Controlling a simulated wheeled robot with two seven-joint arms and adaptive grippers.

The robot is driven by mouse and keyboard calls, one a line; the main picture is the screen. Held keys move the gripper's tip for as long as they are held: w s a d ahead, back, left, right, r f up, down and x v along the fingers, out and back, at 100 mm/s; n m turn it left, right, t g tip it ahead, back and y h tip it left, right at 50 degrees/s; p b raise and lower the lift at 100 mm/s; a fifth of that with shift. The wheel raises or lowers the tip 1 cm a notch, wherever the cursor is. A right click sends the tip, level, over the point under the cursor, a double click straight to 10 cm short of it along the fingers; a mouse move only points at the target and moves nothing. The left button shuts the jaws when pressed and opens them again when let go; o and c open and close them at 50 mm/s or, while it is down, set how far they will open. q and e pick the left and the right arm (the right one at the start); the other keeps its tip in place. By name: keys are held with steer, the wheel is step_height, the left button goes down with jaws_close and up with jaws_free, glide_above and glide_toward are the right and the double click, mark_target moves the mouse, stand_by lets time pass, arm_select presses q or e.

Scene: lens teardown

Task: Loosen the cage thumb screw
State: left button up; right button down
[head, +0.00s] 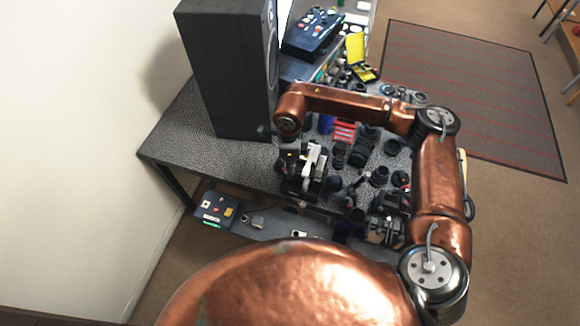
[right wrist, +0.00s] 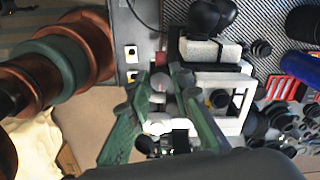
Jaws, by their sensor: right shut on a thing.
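The camera cage shows as a white rectangular frame in the right wrist view (right wrist: 228,98), with a dark camera body above it. In the head view the pale cage (head: 313,162) stands near the front of the table. My right arm reaches in from the right, and its gripper (head: 283,134) is small and partly hidden beside the cage. In the right wrist view its green fingers (right wrist: 162,84) close from both sides on a small pale piece beside the cage, apparently the cage thumb screw. The fingers cover most of the screw. My left gripper is not in view.
A large black speaker (head: 232,70) stands at the back left of the grey table (head: 190,122). Several lenses (head: 360,155) and a red case (head: 344,131) crowd the table right of the cage. A grey box with buttons (head: 216,209) sits lower, at the front left.

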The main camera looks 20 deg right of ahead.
steer(key=shift+w+r, duration=0.1)
steer(key=shift+r, duration=0.05)
steer(key=c, duration=2)
jaws_free()
step_height(320, 180, up, 12)
steer(key=shift+f, duration=0.1)
